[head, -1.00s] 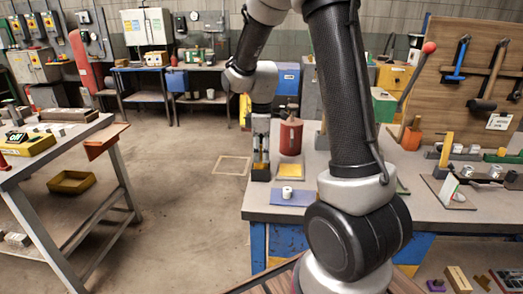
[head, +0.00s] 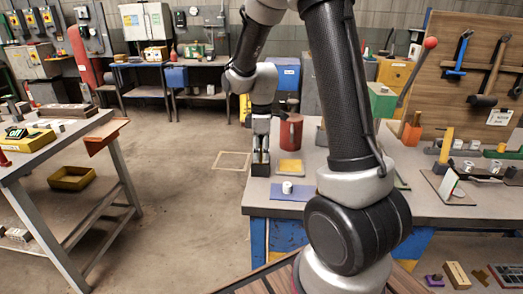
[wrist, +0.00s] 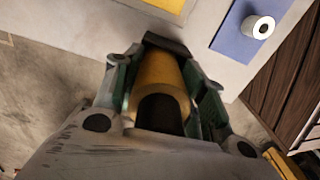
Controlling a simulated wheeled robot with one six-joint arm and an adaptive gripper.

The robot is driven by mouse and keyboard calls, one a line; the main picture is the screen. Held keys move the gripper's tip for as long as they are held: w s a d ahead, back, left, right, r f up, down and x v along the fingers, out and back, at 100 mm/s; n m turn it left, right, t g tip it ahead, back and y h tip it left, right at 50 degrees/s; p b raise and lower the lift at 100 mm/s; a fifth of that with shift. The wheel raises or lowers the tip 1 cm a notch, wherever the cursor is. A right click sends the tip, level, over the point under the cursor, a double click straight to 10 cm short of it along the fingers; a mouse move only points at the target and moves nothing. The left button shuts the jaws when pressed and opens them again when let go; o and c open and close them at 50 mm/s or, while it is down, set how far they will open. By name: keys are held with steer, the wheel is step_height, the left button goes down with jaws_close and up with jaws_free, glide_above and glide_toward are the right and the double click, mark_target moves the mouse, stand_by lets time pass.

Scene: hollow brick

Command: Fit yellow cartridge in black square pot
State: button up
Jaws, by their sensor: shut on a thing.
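My gripper (head: 260,157) points down at the near left edge of the workbench. It is shut on the yellow cartridge (wrist: 165,72), which lies between the two fingers in the wrist view with a dark round end toward the camera. A black square pot (head: 259,170) is directly below the fingertips in the head view. In the wrist view a dark edge (wrist: 168,44), probably the pot's, shows just past the cartridge. The cartridge's lower end is hidden, so I cannot tell whether it is inside the pot.
Right of the gripper on the workbench (head: 226,196) are a yellow square plate (head: 291,168), a blue plate (head: 302,195) bearing a white hollow cylinder (head: 287,187), and a red canister (head: 291,131). Open floor lies to the left, then another table (head: 65,142).

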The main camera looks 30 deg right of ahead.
steer(key=shift+f, duration=0.35)
steer(key=o, duration=1.4)
steer(key=shift+c, duration=0.2)
steer(key=shift+r, duration=0.1)
step_height(320, 180, up, 12)
steer(key=shift+f, duration=0.1)
